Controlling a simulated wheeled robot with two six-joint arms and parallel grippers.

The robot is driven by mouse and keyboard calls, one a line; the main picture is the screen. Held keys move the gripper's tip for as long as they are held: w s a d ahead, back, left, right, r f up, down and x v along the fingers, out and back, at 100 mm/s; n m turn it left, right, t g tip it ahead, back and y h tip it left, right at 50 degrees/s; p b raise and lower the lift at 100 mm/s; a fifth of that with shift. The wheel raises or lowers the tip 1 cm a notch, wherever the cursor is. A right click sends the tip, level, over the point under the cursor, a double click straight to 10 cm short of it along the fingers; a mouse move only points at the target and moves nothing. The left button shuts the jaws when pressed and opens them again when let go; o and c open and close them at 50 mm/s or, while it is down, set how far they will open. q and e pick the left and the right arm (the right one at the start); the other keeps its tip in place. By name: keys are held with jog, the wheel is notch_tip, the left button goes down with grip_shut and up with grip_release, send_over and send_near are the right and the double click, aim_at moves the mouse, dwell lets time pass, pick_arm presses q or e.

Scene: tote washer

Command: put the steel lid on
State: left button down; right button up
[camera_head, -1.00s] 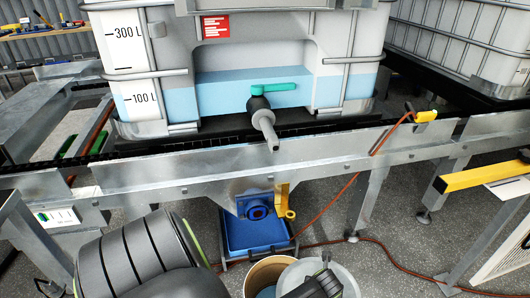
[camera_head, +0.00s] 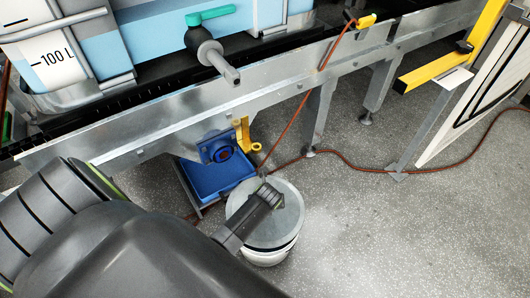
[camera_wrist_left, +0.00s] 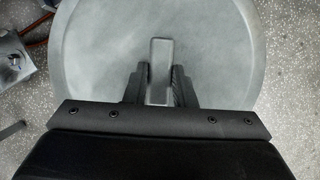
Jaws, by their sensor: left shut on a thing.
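The steel lid (camera_head: 290,222) is a flat grey disc with an upright bar handle (camera_wrist_left: 160,55). It lies over the mouth of a white bucket (camera_head: 270,258) on the floor; only the bucket's lower side shows. The lid looks roughly level and centred, but I cannot tell whether it rests on the rim or hovers just above. My left gripper (camera_head: 273,194) reaches over the lid from the lower left and is shut on the handle. In the left wrist view the fingers (camera_wrist_left: 159,86) stand on both sides of the handle, and the lid (camera_wrist_left: 100,45) hides the bucket. My right gripper is not in view.
A blue tray (camera_head: 212,178) and a blue fitting with a yellow lever (camera_head: 242,135) are just behind the bucket. A steel frame (camera_head: 150,118) carries a tank with a green-handled valve (camera_head: 205,45). A red-brown hose (camera_head: 350,166) crosses the floor. Floor right of the bucket is clear.

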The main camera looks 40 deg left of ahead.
pick_arm(q)
notch_tip(320, 180, down, 3)
jog(key=shift+b, duration=0.75)
notch_tip(320, 180, down, 2)
jog(key=shift+f+b, duration=0.15)
jog(key=shift+b, duration=0.45)
jog(key=shift+f+b, duration=0.3)
jog(key=shift+f, duration=0.25)
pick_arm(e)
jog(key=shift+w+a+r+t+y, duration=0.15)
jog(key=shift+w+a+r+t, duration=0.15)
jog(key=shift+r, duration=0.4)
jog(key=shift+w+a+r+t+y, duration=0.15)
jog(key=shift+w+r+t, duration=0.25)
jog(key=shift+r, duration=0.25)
pick_arm(q)
jog(key=shift+p, duration=0.55)
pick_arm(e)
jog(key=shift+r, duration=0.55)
pick_arm(q)
jog(key=shift+f+p, duration=0.1)
jog(key=shift+p, duration=0.55)
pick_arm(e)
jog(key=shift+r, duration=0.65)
pick_arm(q)
jog(key=c, duration=0.7)
grip_release()
jog(key=shift+o, duration=0.2)
